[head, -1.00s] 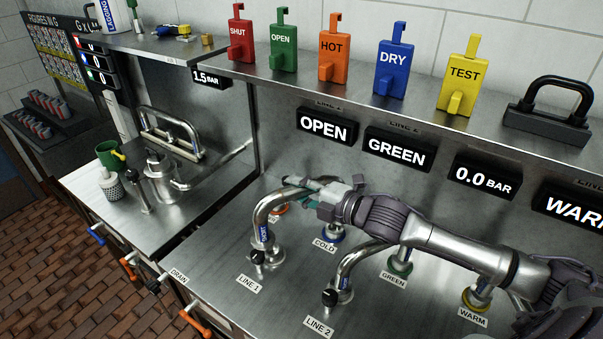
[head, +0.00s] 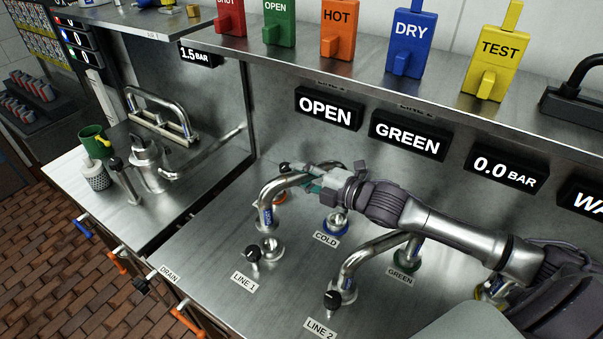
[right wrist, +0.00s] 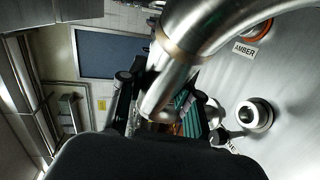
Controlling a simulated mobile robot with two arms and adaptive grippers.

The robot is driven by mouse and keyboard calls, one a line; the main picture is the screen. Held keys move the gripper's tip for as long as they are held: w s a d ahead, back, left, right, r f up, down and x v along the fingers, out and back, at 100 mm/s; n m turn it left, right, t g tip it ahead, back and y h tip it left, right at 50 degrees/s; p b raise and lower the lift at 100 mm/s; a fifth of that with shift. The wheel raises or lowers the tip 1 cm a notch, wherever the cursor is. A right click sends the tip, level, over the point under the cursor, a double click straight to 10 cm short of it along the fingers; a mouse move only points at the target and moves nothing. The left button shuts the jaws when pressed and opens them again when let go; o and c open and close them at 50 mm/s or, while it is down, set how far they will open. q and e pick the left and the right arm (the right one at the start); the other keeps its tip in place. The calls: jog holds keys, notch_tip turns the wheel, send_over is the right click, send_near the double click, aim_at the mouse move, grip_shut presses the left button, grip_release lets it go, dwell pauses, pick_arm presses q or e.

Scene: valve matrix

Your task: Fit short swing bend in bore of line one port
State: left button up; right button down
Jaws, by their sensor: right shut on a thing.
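My right gripper (head: 322,181) is shut on the short swing bend (head: 268,200), a curved steel tube with a blue label near its lower end. The bend's lower end hangs apart from and just behind the line one port (head: 272,248). That port's bore is open and empty, with a black knob beside it and a LINE 1 label in front. In the right wrist view the bend (right wrist: 190,40) crosses the gripper (right wrist: 160,110), and the empty port (right wrist: 254,115) stands to the right. My left gripper is not in view.
A second bend (head: 362,255) runs from the line two port to the green port, close under my right arm. The blue-ringed COLD port (head: 336,221) is open behind line one. A shelf (head: 290,55) with coloured tags overhangs the back.

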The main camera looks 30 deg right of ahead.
jog(key=shift+s+a+f+b, duration=0.1)
jog(key=shift+f+b, duration=0.4)
jog(key=shift+f, duration=0.25)
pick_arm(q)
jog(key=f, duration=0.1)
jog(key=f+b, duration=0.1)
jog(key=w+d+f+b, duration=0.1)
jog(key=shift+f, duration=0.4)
pick_arm(e)
notch_tip(320, 180, down, 4)
jog(key=shift+r, duration=0.15)
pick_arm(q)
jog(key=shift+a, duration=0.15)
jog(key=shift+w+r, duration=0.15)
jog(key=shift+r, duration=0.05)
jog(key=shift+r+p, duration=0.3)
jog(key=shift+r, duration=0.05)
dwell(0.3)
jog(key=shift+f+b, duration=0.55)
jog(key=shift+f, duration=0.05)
pick_arm(e)
jog(key=shift+f, duration=0.9)
